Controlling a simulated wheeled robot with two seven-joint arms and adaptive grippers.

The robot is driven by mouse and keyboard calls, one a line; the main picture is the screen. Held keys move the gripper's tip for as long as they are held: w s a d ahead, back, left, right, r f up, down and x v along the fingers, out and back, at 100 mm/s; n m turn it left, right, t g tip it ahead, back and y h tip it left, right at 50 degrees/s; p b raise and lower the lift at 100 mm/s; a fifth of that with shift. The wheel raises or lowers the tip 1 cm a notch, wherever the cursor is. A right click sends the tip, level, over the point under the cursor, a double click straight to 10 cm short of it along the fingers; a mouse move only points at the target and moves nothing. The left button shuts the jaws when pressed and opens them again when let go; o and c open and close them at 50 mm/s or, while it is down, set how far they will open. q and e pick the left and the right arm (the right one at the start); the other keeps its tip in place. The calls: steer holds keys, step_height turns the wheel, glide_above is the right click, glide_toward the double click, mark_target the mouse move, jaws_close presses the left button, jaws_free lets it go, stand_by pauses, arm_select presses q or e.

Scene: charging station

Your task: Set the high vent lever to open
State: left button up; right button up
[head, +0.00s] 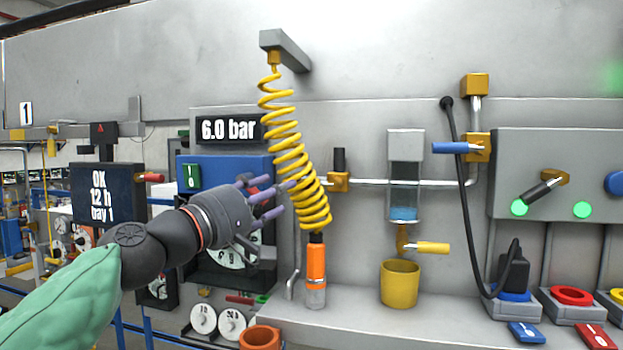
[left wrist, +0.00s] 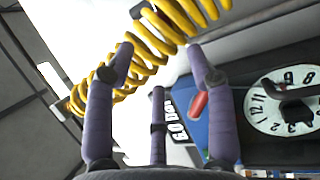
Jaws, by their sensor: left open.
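A blue-handled lever (head: 457,148) sits high on a yellow valve block (head: 478,147) at right of centre; its handle points left, level. A black-handled lever (head: 339,160) stands upright on another yellow valve (head: 339,182) on the same pipe. No label shows which is the high vent lever. My left gripper (head: 272,194) is open and empty, well left of both levers, by the coiled yellow hose. In the left wrist view, its spread purple fingers (left wrist: 160,58) point toward the coils; whether they touch is unclear. My right gripper is out of view.
The yellow coiled hose (head: 295,160) hangs between my left gripper and the levers, above an orange tool (head: 316,265). A black cable (head: 461,200) hangs at right.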

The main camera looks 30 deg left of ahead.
mark_target(306, 183)
arm_select(q)
steer(key=x, duration=0.2)
steer(key=p+x, duration=0.1)
steer(key=x, duration=0.4)
steer(key=shift+w+d+f+p, duration=0.1)
steer(key=shift+w+f+p, duration=0.2)
steer(key=shift+w+r, duration=0.25)
steer(key=shift+w, duration=0.4)
steer(key=shift+w+d+p, duration=0.2)
steer(key=shift+w+p, duration=0.15)
steer(key=shift+w, duration=0.3)
steer(key=shift+s, duration=0.15)
steer(key=shift+c, duration=1.4)
jaws_close()
